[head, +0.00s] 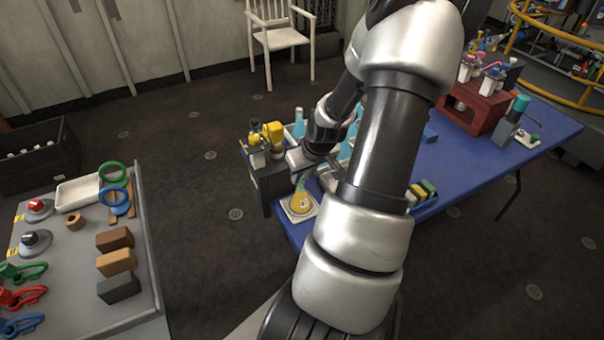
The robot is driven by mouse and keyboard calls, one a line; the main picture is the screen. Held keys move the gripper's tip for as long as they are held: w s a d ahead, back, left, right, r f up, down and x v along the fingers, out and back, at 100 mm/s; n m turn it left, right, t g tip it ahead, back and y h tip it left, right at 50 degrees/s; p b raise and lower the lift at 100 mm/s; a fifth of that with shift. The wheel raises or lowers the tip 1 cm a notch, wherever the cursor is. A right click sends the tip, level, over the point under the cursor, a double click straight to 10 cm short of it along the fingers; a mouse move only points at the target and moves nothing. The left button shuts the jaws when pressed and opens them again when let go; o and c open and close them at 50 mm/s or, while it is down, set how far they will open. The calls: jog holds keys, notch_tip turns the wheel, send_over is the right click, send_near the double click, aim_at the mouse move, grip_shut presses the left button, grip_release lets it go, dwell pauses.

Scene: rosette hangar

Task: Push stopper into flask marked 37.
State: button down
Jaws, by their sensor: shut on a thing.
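A flask (301,203) with yellow liquid and a white label stands upright on a white square base at the near left corner of the blue table (455,170). The label's number is too small to read. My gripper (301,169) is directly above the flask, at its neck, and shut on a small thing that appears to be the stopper. The stopper is mostly hidden by the fingers. A teal patch shows between the fingers and the flask body; I cannot tell whether it is the neck or the stopper, or whether the stopper touches the mouth.
A dark box (268,180) with yellow-topped items stands left of the flask. Blue bottles (299,124) stand behind my gripper. My arm hides the table's middle. A red rack (481,96) is farther right. A grey bench (85,262) with rings and blocks is at left.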

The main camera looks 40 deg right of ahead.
jog(key=shift+f, duration=0.2)
jog(key=c, duration=1)
grip_release()
notch_tip(320, 180, up, 6)
jog(key=p, duration=0.5)
jog(key=shift+f, duration=0.2)
